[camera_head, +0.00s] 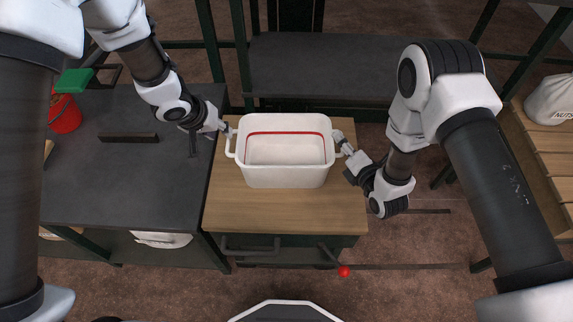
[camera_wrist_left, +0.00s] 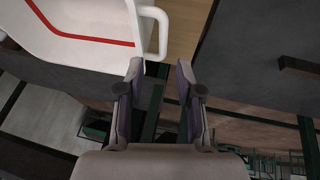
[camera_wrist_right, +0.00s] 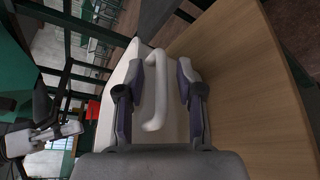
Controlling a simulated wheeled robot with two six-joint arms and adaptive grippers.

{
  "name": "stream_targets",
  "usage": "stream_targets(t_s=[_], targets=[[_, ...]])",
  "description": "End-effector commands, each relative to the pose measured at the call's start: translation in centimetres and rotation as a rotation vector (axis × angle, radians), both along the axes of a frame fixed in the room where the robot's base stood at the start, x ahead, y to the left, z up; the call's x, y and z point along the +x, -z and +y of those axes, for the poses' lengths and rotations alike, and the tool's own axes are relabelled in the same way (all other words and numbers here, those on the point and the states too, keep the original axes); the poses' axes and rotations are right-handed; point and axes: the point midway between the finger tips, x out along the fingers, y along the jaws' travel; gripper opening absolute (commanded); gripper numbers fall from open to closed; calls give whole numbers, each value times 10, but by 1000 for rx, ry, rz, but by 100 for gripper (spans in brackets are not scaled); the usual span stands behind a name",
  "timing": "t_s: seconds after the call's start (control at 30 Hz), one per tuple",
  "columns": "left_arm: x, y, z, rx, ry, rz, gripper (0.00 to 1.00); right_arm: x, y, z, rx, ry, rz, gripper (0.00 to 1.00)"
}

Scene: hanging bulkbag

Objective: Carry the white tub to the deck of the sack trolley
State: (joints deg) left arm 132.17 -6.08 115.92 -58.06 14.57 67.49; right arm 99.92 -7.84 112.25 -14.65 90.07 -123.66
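The white tub (camera_head: 286,175), with a red line inside and a loop handle at each end, stands upright and empty on a wooden top (camera_head: 285,212). My left gripper (camera_head: 227,132) is open at the tub's left handle; in the left wrist view the handle (camera_wrist_left: 163,28) lies just beyond the fingertips. My right gripper (camera_head: 343,142) is open at the right handle; in the right wrist view that handle (camera_wrist_right: 158,85) lies between the spread fingers. A wooden slatted deck (camera_head: 549,150) at the right edge carries a white sack; I cannot tell if it is the sack trolley.
A dark table (camera_head: 85,195) adjoins the wooden top on the left, with a dark bar (camera_head: 128,138) and a red container (camera_head: 65,115). A green frame with a dark panel (camera_head: 330,68) stands behind. A sack marked NUTS (camera_head: 552,100) lies right. A red-knobbed lever (camera_head: 344,271) juts out in front.

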Motion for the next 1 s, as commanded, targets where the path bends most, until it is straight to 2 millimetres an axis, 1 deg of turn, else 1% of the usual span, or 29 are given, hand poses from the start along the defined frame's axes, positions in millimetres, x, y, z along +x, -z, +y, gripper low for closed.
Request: stream_targets(t_s=[0.07,0.17,0.4,0.53,0.6,0.7,1.0], targets=[[-1,-1,0,0,0,1,36,-6,-1,-3,0,1,2,37],[-1,-1,0,0,0,1,36,-21,-4,-9,0,3,4,37],[-1,0,0,0,0,1,36,-77,-17,-33,1,4,4,37],[-1,0,0,0,0,1,36,-99,-23,-42,1,3,2,37],[-1,0,0,0,0,1,36,-105,-24,-44,0,2,1,37],[-1,0,0,0,0,1,36,-108,-26,-45,0,1,-1,37],[-1,0,0,0,0,1,36,-108,-26,-45,0,1,-1,37]])
